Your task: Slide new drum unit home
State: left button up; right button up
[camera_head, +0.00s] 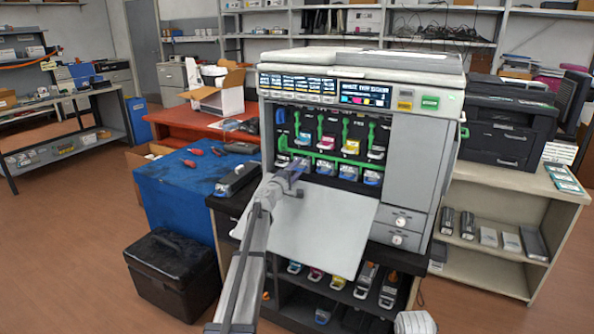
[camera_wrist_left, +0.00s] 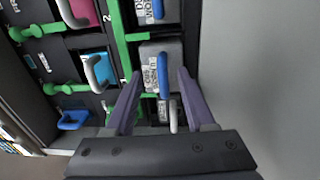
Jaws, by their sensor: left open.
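The printer (camera_head: 417,165) stands with its front door (camera_head: 325,222) folded down. A row of drum units with blue handles, including this one (camera_head: 348,172), sits low in its front bay, below the green bar. My left gripper (camera_head: 292,168) reaches in over the door at the left end of this row. In the left wrist view the open gripper (camera_wrist_left: 155,88) has its two purple fingers on either side of a grey drum unit (camera_wrist_left: 147,55) with a blue handle. I cannot tell whether they touch it. Another drum unit (camera_wrist_left: 143,12) shows beyond it. My right gripper is out of view.
Toner cartridges (camera_wrist_left: 98,70) with green levers sit beside the drum row. Spare cartridges lie on the shelf below. A black printer (camera_head: 502,132) stands right.

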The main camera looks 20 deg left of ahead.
pick_arm(q)
jog(key=shift+s+f, duration=0.1)
jog(key=shift+s, duration=0.1)
dwell(0.3)
jog(key=shift+s+a+f, duration=0.1)
jog(key=shift+s+a, duration=0.05)
jog(key=shift+s, duration=1.55)
jog(key=shift+s+a+f, duration=0.1)
jog(key=shift+s+a, duration=0.05)
jog(key=shift+s, duration=1.5)
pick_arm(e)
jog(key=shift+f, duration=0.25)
